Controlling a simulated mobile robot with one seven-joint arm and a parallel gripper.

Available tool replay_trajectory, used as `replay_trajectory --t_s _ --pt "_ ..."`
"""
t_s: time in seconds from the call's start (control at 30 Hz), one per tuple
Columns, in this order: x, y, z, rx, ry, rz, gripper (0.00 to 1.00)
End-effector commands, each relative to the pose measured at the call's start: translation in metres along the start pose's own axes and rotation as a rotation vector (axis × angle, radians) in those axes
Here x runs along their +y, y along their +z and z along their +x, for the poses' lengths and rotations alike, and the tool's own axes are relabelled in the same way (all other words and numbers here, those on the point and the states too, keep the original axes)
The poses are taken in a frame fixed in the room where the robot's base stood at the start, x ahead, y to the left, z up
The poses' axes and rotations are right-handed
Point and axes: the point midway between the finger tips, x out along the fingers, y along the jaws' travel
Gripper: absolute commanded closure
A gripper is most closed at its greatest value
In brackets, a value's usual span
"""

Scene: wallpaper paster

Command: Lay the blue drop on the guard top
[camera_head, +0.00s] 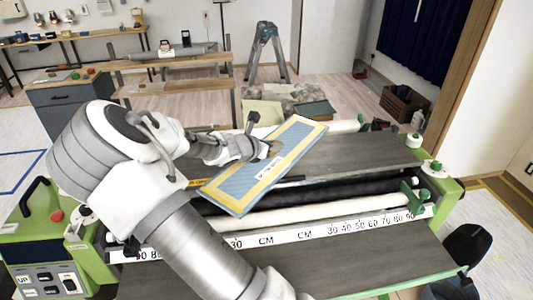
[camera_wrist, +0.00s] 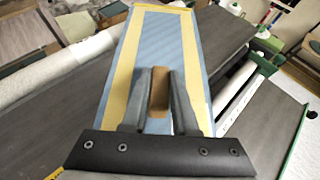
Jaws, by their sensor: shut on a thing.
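The blue drop (camera_head: 290,145) is a long flat blue panel with a yellow inner border and a pale label. My gripper (camera_head: 272,149) is shut on its small brown handle. In the wrist view the handle (camera_wrist: 159,88) sits between the two grey fingers, and the panel (camera_wrist: 160,35) stretches away ahead. The panel is tilted and slants across the machine, over the rollers and the rear grey board. That flat dark grey board (camera_head: 365,155), which looks like the guard top, is partly hidden by the panel. Any contact between them cannot be told.
A white scale strip (camera_head: 270,240) and white roller (camera_head: 320,212) cross the machine. A grey front board (camera_head: 390,262) lies clear. Green end housings (camera_head: 438,178) with knobs bound the sides. A stepladder (camera_head: 267,50) and wooden benches stand behind.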

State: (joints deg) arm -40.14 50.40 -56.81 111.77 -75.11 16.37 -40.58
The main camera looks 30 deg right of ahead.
Motion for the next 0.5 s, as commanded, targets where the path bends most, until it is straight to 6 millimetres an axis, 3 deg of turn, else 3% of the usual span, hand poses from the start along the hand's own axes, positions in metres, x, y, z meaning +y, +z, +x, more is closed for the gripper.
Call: replay_trajectory --t_s 0.23,0.5 --pt "0.006 0.001 0.004 -0.002 -0.003 -0.005 1.0" --pt "0.046 -0.013 0.039 -0.001 -0.003 -0.005 1.0"
